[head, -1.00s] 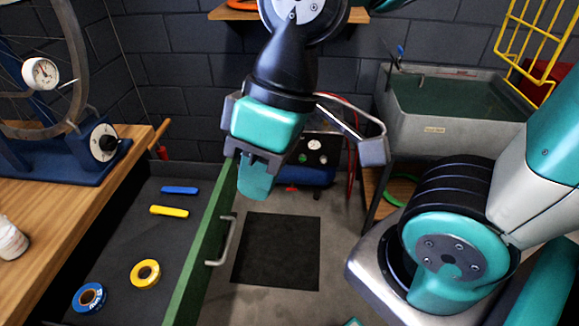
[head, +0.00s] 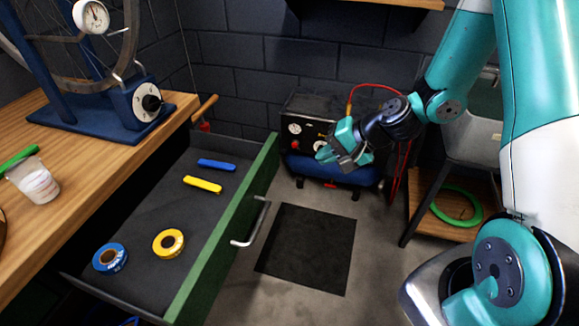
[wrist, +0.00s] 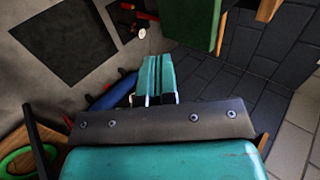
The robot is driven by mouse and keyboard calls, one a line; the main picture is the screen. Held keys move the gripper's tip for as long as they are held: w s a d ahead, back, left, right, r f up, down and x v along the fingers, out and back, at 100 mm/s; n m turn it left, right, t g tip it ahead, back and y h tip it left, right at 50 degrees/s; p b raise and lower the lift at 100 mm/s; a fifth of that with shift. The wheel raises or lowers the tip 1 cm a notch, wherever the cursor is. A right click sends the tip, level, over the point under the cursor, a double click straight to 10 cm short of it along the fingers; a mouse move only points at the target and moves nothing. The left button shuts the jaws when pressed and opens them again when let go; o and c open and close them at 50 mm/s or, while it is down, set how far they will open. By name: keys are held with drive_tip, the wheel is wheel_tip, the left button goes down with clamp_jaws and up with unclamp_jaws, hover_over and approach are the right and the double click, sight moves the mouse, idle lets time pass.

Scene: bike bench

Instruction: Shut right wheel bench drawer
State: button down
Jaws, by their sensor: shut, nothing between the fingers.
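The bench drawer has a green front (head: 228,228) and is pulled well out from the wooden bench (head: 75,180). Its silver bar handle (head: 255,224) faces right, toward the open floor. My gripper (head: 325,154) is up and to the right of the handle, in front of the compressor and apart from the drawer. In the wrist view its teal fingers (wrist: 156,75) are together with nothing between them. A green panel edge (wrist: 192,20), likely the drawer front, shows at the top of the wrist view.
In the drawer lie a blue tape roll (head: 110,257), a yellow tape roll (head: 168,243), a yellow tool lever (head: 203,184) and a blue one (head: 217,165). A black mat (head: 306,250) lies on clear floor. A compressor (head: 330,170) stands by the wall.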

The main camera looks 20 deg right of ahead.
sight(270, 170)
drive_tip(key=shift+w+a+r+p+x, duration=0.1)
drive_tip(key=shift+w+a+r+x, duration=0.2)
drive_tip(key=shift+x, duration=1.8)
drive_tip(key=shift+w+a+r+p+x, duration=0.1)
drive_tip(key=shift+a+r+p+x, duration=0.2)
drive_tip(key=shift+x, duration=1.85)
drive_tip(key=shift+w+a+r+b+x, duration=0.15)
drive_tip(key=shift+r+x, duration=0.25)
drive_tip(key=shift+x, duration=1.7)
drive_tip(key=shift+w, duration=0.1)
